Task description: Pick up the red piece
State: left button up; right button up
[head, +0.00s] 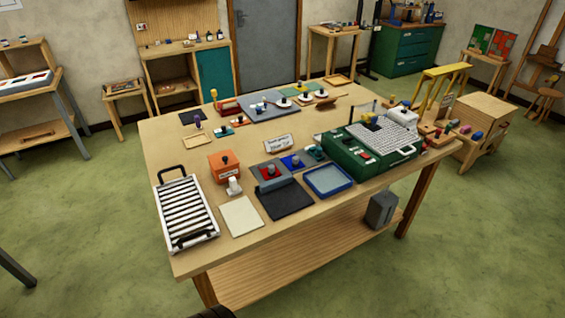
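A small red piece (264,169) with a dark knob lies on a grey-blue holder (280,184) near the middle front of the worktable. A blue piece (292,161) with a knob lies just right of it. Another red item (228,105) stands at the table's back left; its exact shape is too small to tell. Neither of my grippers shows in the head view.
The wooden worktable (165,150) also bears a white slatted rack (186,212), an orange box (224,167), a pale sheet (239,216), a blue-rimmed tray (328,181) and a green machine (358,150). Green floor around the table is mostly clear.

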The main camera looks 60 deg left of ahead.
aim_at(270, 171)
jog(key=u, duration=0.45)
jog(key=i, duration=0.85)
jog(key=u, duration=1.5)
jog(key=i, duration=0.65)
jog(key=u, duration=0.6)
